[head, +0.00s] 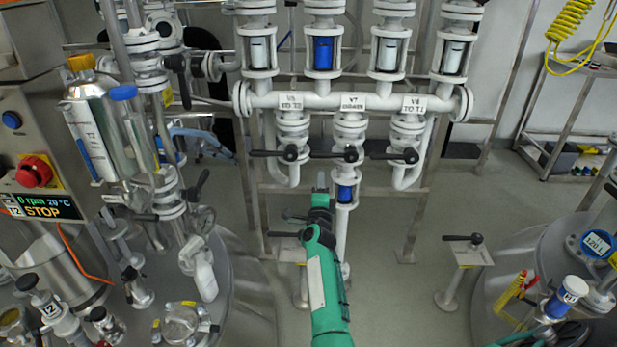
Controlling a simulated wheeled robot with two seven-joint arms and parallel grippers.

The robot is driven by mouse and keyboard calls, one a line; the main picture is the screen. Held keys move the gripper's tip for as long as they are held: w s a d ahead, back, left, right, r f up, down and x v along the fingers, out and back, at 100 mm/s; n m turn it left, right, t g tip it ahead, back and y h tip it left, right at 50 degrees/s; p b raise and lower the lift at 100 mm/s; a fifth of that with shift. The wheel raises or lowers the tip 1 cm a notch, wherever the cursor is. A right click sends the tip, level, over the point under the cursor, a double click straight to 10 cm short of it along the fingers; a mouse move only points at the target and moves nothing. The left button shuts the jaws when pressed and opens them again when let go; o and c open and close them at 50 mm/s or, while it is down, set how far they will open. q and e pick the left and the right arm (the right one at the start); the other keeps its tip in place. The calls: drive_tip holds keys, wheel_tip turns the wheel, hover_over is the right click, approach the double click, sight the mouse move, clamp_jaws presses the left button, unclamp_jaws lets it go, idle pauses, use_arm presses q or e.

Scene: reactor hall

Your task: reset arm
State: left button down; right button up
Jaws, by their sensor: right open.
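My right arm (327,290), green with a white panel, reaches up from the bottom middle of the head view. Its gripper (322,183) points away from me, in front of the white pipe rack and just below the middle black valve handle (350,154). The jaws are open and I see nothing held between them. They look apart from the handle, though the depth is hard to judge. The small blue sight glass (345,193) is just right of the gripper. My left gripper is not in view.
A control panel with a red stop button (34,171) and a steel vessel (245,300) stand left. A pedestal with a black handle (463,252) stands right. Grey floor (390,300) is clear between.

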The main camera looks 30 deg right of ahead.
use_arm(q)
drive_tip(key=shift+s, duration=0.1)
